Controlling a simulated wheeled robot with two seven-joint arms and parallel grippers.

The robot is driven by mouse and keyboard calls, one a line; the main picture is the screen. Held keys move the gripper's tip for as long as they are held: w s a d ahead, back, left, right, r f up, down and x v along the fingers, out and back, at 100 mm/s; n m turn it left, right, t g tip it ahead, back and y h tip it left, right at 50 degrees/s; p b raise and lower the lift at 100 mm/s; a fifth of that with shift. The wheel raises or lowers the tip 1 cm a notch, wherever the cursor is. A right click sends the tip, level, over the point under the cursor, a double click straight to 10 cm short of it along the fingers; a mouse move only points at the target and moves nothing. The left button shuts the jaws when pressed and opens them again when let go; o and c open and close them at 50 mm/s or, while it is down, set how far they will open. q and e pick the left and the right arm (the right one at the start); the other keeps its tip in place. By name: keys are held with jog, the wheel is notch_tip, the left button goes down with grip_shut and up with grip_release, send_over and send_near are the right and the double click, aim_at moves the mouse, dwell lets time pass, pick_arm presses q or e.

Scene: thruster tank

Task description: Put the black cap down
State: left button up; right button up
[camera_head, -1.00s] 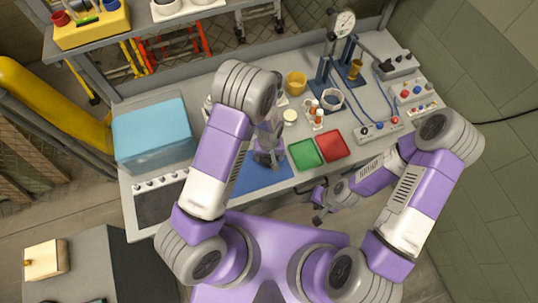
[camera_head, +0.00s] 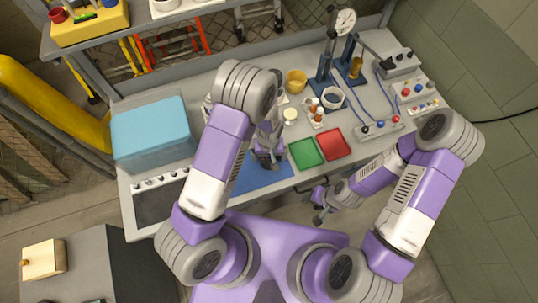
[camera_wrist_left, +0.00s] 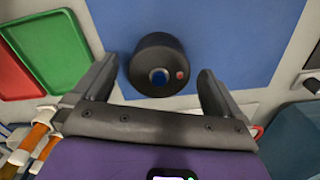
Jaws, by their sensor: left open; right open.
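My left gripper (camera_wrist_left: 155,82) is open, with one finger on each side of the cap and gaps between. In the head view my left gripper (camera_head: 267,158) is over the blue mat (camera_head: 258,180), and the cap cannot be made out. My right gripper (camera_head: 319,207) is open and empty off the bench's front edge.
A green tray (camera_head: 305,154) and a red tray (camera_head: 332,144) lie right of the mat. A rack with small bottles (camera_head: 314,115) and a white-rimmed cup (camera_head: 332,99) stand behind them. A blue box (camera_head: 152,135) is at the left.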

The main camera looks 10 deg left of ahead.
pick_arm(q)
jog(key=shift+r+p, duration=0.3)
jog(key=shift+r, duration=0.15)
notch_tip(320, 180, up, 12)
jog(key=shift+r, duration=0.15)
pick_arm(e)
jog(key=shift+r, duration=0.4)
